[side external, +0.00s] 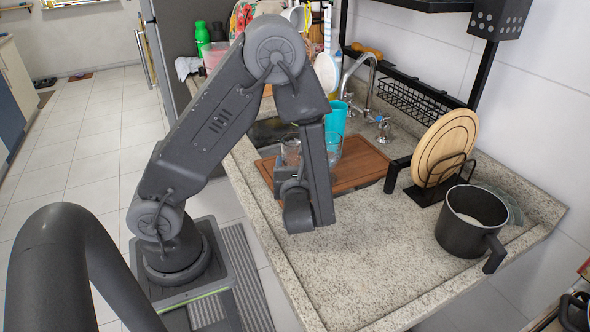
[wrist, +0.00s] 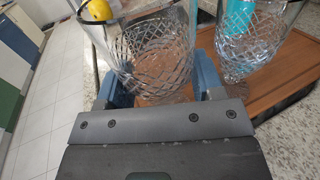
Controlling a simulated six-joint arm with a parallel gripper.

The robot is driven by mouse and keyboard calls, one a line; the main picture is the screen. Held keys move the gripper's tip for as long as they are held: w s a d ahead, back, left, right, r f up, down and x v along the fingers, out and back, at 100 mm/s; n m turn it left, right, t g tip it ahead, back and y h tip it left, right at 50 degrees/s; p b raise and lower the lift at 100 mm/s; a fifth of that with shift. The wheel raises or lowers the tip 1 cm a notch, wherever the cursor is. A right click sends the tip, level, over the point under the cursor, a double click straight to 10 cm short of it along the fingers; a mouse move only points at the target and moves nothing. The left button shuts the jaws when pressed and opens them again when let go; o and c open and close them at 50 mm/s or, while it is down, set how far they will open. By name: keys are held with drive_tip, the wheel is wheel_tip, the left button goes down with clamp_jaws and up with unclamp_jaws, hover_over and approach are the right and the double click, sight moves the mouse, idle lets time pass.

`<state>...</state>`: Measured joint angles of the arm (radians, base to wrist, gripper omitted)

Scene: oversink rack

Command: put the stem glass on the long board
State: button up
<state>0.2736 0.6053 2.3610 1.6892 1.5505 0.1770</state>
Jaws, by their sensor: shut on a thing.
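A clear stem glass (wrist: 150,45) with a cut diamond pattern is between the fingers of my gripper (wrist: 158,85) in the wrist view. My gripper is shut on it. In the side view the glass (side external: 290,150) shows partly behind my arm, and my gripper (side external: 288,178) is largely hidden by it.
A second, similar clear glass (side external: 334,148) stands on the board, close to the right of the held one. A teal cup (side external: 336,117) is behind it. A dark pot (side external: 470,222) and a round wooden board in a rack (side external: 446,148) stand right. The front counter is clear.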

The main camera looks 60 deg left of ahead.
drive_tip(key=shift+f, duration=0.8)
drive_tip(key=shift+f, duration=0.2)
drive_tip(key=o, duration=1)
drive_tip(key=shift+r, duration=0.2)
